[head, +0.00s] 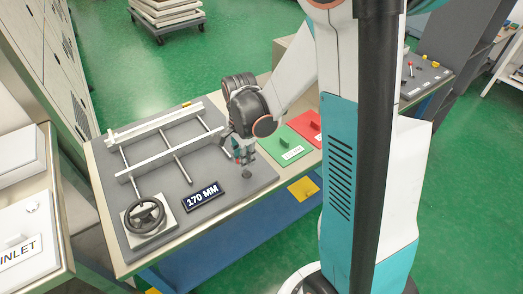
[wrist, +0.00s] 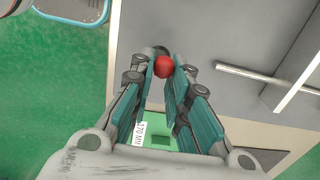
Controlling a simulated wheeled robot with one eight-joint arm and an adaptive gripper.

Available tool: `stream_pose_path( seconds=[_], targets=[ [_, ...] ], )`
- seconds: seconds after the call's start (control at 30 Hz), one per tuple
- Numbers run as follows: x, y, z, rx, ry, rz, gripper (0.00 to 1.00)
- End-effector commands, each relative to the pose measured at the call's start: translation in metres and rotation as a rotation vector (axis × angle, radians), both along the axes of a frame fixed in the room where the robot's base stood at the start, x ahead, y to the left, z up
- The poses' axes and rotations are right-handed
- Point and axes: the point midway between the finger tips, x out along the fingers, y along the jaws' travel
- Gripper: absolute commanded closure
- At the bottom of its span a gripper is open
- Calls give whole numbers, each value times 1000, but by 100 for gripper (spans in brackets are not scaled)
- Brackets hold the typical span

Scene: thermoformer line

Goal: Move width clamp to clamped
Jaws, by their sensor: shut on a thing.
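The width clamp shows as a lever with a red ball knob (wrist: 164,66) in the wrist view. In the head view its dark round base (head: 247,174) sits on the grey panel, right of the 170 MM display. My gripper (head: 240,157) is over the right part of the panel, just above that base. In the wrist view the teal fingers of my gripper (wrist: 163,78) are shut on the red knob, one on each side. The lever's shaft is mostly hidden by the fingers, so I cannot tell its exact angle.
Green (head: 285,146) and red (head: 307,126) plates lie to the right. Green floor is open in front.

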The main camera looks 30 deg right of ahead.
Motion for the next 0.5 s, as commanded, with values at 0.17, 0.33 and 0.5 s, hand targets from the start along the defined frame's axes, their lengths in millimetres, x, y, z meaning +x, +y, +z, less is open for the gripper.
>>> stream_pose_path(
  seconds=[0.17,0.33,0.5],
  targets=[
    [1,4,-1,2,-1,2,100],
    [0,14,-5,2,-1,2,100],
    [0,23,-9,2,-1,3,100]
  ],
)
